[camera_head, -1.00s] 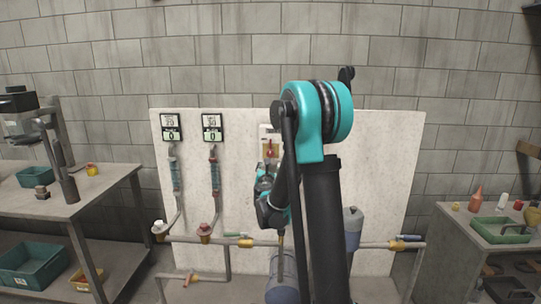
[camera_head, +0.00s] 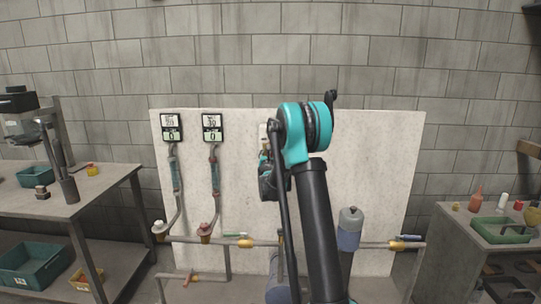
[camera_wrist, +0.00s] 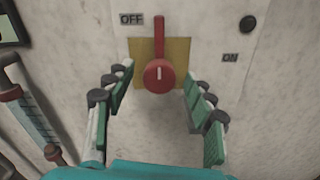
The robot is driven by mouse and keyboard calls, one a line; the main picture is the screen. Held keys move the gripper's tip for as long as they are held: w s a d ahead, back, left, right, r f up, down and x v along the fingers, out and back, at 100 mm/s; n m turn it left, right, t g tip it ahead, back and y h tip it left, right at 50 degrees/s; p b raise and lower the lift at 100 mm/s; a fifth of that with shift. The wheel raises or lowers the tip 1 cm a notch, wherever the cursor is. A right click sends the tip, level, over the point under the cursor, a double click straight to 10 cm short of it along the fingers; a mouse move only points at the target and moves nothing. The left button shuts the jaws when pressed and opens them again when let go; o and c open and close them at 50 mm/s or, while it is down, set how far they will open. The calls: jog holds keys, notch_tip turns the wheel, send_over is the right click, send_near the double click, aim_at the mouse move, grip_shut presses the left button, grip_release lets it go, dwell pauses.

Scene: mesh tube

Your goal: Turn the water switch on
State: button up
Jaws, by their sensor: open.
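The water switch (camera_wrist: 159,72) is a red knob with a lever pointing up, on a yellow square plate in the wrist view. An OFF label (camera_wrist: 126,18) is at its upper left and an ON label (camera_wrist: 230,58) is to its right. The lever stands nearer the OFF label. My gripper (camera_wrist: 158,82) is open, with one finger on each side of the knob and a visible gap to it. In the head view my arm hides the switch and most of my gripper.
The switch is on a pale upright panel (camera_head: 390,150). Two gauges (camera_head: 172,127) with hoses and a horizontal pipe (camera_head: 270,243) are on the panel. Tables with bins stand at the left (camera_head: 100,185) and right (camera_head: 450,225). A grey-blue bottle (camera_head: 349,230) is by the pipe.

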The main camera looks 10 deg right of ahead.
jog(key=shift+x, duration=0.95)
jog(key=c, duration=1.2)
